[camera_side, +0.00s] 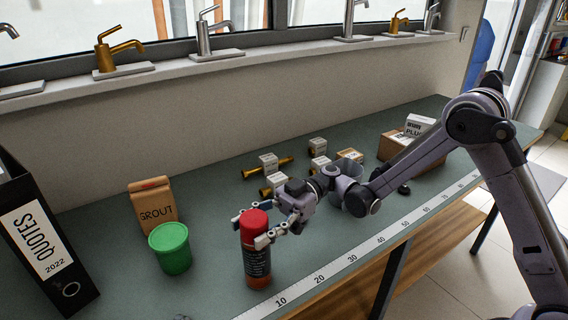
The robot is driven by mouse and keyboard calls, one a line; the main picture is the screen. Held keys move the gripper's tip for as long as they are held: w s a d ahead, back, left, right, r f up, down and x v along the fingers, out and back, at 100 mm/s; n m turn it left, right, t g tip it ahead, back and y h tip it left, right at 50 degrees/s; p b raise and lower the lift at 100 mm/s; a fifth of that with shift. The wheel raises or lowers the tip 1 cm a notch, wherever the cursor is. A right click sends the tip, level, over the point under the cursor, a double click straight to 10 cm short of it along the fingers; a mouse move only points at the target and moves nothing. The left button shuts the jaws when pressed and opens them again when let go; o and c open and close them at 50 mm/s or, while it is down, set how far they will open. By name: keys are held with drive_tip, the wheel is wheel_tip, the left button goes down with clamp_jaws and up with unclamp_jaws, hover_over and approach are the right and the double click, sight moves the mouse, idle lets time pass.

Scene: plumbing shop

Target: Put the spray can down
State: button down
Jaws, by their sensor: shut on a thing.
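The spray can (257,262) has a red cap, a dark labelled body and an orange-red lower band. It stands upright at the front of the green worktop, close to the white measuring strip. My gripper (253,229) reaches in from the right and is shut on the can around its red upper part, one finger on each side. The can's base looks to be at the worktop surface, but I cannot tell whether it bears on it.
A green tub (171,250) and a grout bag (153,205) stand left of the can. A black binder (45,245) is at far left. A measuring strip (342,263) runs along the front edge.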

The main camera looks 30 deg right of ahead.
drive_tip(key=c, duration=0.6)
unclamp_jaws()
drive_tip(key=shift+o, duration=0.2)
